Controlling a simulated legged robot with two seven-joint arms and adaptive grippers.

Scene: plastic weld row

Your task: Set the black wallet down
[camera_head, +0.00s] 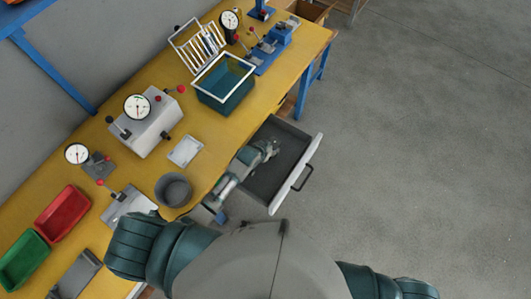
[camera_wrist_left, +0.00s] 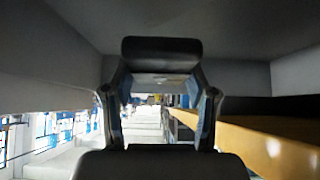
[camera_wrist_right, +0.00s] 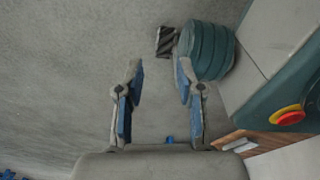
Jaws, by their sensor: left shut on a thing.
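My left gripper (camera_head: 268,150) is over the open drawer (camera_head: 297,172) at the bench's front edge. In the left wrist view, the black wallet (camera_wrist_left: 161,48) is between the fingertips of my left gripper (camera_wrist_left: 162,76), which is shut on it. Grey drawer-like surfaces surround it there. I cannot tell whether the wallet touches the drawer floor. In the head view I cannot make out the wallet against the dark drawer. My right gripper (camera_wrist_right: 160,82) is open and empty, with grey floor behind it. It does not show in the head view.
The yellow bench (camera_head: 150,178) holds a grey round pot (camera_head: 174,190), a teal bin (camera_head: 225,88), a white wire rack (camera_head: 198,46), a gauge box (camera_head: 146,122), a red tray (camera_head: 63,212) and a green tray (camera_head: 24,261). Open floor (camera_head: 430,130) lies to the right.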

